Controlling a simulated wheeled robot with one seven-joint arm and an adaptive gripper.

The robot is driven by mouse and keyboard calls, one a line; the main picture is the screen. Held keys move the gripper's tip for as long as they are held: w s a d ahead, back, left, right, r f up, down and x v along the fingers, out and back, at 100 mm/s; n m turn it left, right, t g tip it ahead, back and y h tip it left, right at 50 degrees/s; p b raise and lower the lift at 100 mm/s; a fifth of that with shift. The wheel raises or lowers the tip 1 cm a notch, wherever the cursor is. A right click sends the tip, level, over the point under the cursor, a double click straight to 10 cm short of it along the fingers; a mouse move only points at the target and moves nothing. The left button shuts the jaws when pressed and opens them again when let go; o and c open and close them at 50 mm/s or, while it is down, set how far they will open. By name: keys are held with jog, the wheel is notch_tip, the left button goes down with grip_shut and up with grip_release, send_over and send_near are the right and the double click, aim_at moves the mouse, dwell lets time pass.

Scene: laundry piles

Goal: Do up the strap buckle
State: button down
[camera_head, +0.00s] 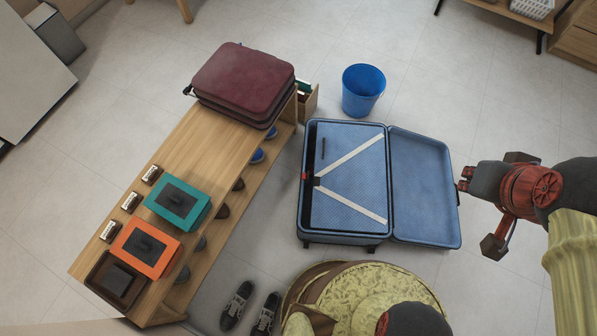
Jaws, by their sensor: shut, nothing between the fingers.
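An open blue suitcase (345,232) lies on the floor in the middle, its lid (425,190) folded out to the right. Two cream straps (350,160) run in a V across the inside of its left half. They meet at a small dark buckle piece (317,182) near the left edge. A small red piece (305,176) sits just left of it. Whether the two pieces are joined is too small to tell. My gripper (463,180) is at the lid's right edge in the picture, well right of the buckle. It is shut and empty.
A wooden bench (180,165) to the left bears a maroon suitcase (243,83), a teal box (178,202) and an orange box (146,248). A blue bin (362,90) stands behind the open suitcase. Shoes (237,305) lie at the front left. Floor right of the bin is clear.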

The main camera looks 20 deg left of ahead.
jog(key=w+a+f+n+t+h, duration=0.2)
jog(key=w+n, duration=0.3)
jog(key=w, duration=2.1)
jog(key=w+a+f+n+y, duration=0.3)
jog(key=w+a+f+n, duration=0.3)
jog(key=w+a+f, duration=1.05)
jog(key=s+a+f+n+g+y, duration=0.2)
jog(key=a+f+n, duration=0.1)
jog(key=a+f, duration=0.65)
jog(key=s+a+f+n+g+y, duration=0.1)
jog(key=s+a+f+n+y, duration=0.15)
jog(key=a+f, duration=0.75)
jog(key=s+a+f+n+g, duration=0.1)
jog(key=s+f+g, duration=0.1)
jog(key=s+f, duration=0.3)
jog(key=s+a+f+n+g, duration=0.1)
jog(key=s+f, duration=0.5)
jog(key=f, duration=0.7)
jog(key=s+a+f+n+g, duration=0.1)
jog(key=s+f+n+g, duration=0.1)
jog(key=s+f, duration=0.4)
notch_tip(320, 180, down, 3)
jog(key=shift+f+n+g, duration=0.2)
jog(key=shift+n+g, duration=0.15)
jog(key=shift+g, duration=0.25)
